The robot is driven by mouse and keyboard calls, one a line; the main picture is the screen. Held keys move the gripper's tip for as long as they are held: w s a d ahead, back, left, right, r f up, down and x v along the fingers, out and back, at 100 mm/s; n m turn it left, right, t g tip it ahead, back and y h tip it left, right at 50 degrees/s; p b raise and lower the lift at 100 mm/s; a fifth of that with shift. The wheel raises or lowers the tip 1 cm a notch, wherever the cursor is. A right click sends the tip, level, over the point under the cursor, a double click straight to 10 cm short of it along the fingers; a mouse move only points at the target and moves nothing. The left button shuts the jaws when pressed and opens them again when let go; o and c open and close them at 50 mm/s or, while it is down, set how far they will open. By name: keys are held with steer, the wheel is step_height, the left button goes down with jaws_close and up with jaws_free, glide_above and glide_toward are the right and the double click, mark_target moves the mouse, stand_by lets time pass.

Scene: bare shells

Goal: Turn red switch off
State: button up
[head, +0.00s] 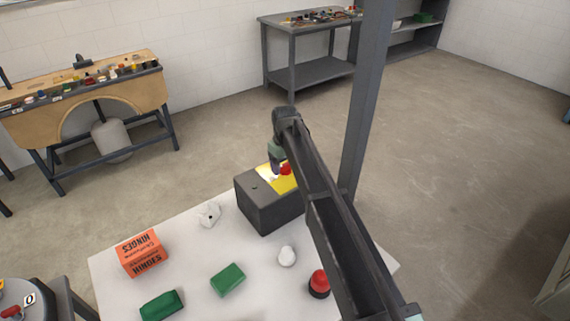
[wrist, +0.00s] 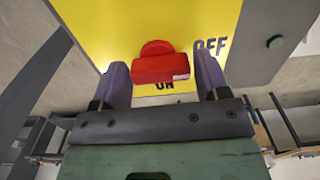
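The red switch (wrist: 160,68) stands on a yellow plate (wrist: 95,22) in the wrist view. Its near end is by the "ON" label, and the "OFF" label is to its right. My gripper (wrist: 163,72) is open, with one finger on each side of the switch. The right finger looks slightly apart from it; contact at the left finger cannot be told. In the head view the red switch (head: 286,169) shows on the yellow plate (head: 290,186) on top of a dark grey box (head: 265,208). My gripper (head: 277,163) is there, partly hidden by my arm.
The white table (head: 195,262) also holds an orange hinges box (head: 142,254), two green blocks (head: 228,280), (head: 161,305), white pieces (head: 209,214), (head: 287,256) and a red-topped button (head: 319,284). Workbenches (head: 85,88) stand by the walls. The floor to the right is clear.

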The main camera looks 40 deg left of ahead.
mark_target(285, 164)
steer(key=shift+o, duration=1.2)
step_height(285, 164, up, 11)
steer(key=p, duration=1)
steer(key=shift+p, duration=0.4)
steer(key=shift+f, duration=0.1)
